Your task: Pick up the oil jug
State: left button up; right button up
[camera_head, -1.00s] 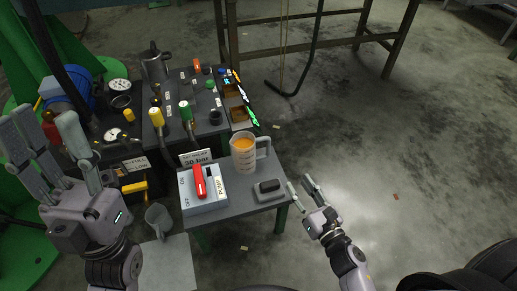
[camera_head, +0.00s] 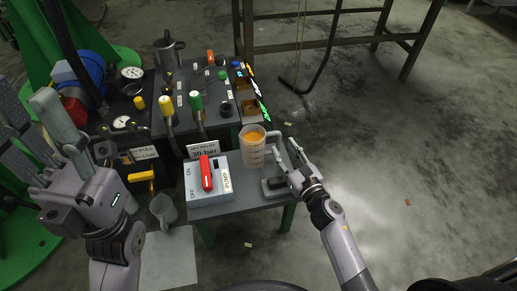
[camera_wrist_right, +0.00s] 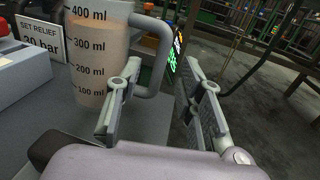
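The oil jug is a clear measuring jug (camera_head: 252,150) with orange liquid and a handle on its right side. It stands upright on the grey table. My right gripper (camera_head: 291,150) is open beside the handle, on the jug's right. In the right wrist view the jug (camera_wrist_right: 92,65) fills the upper left, and its handle (camera_wrist_right: 158,55) lies ahead, between the directions of the two spread fingers of the gripper (camera_wrist_right: 163,95). I cannot tell whether a finger touches the handle. My left gripper (camera_head: 35,115) is open and empty at the far left, away from the jug.
A pump switch box (camera_head: 208,183) with a red lever stands left of the jug. A small dark block on a grey base (camera_head: 272,187) sits just below my right gripper. Valves and gauges (camera_head: 131,72) crowd the back left. Open floor (camera_head: 400,170) lies to the right.

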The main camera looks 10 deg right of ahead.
aim_at(280, 142)
jog(key=x, duration=0.4)
jog(key=shift+w+b, duration=0.3)
jog(key=shift+b, duration=0.1)
grip_shut()
jog(key=shift+a+r, duration=0.1)
dwell(0.4)
